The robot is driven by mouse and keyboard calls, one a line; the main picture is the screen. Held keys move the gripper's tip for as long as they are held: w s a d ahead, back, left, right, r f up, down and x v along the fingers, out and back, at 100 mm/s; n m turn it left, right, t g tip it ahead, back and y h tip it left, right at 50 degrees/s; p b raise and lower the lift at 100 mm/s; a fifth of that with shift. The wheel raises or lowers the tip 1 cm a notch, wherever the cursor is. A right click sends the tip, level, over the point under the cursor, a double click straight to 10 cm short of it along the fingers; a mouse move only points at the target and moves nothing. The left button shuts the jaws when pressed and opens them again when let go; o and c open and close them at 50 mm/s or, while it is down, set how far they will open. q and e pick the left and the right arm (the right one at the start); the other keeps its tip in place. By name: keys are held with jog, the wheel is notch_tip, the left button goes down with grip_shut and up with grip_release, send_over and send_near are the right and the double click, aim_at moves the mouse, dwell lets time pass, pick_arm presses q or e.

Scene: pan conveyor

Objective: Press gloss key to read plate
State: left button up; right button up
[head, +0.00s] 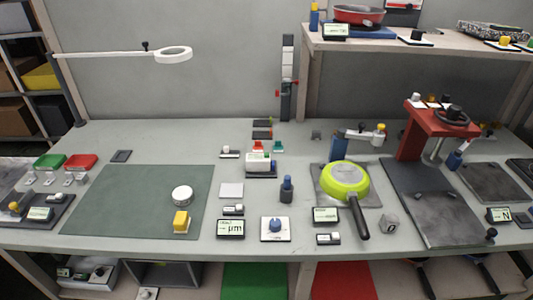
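Neither of my grippers shows in the head view. No key is legibly marked gloss, so I cannot tell which one it is. A small pale square plate (231,190) lies flat on the bench, right of the green mat. A display marked µm (230,229) stands in front of it, with a small black-and-white block (233,210) between them. Another display (325,215) stands before the green pan, its text too small to read. A small black-and-white block (328,239) lies in front of that display. A white panel with a blue knob (275,229) sits between the displays.
A lime-green pan (345,180) rests on a grey slab, its black handle toward the front edge. A yellow block (181,221) and white round piece (182,196) sit on the green mat (120,200). A red press (440,120) stands right. A lamp arm (120,54) spans the back left.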

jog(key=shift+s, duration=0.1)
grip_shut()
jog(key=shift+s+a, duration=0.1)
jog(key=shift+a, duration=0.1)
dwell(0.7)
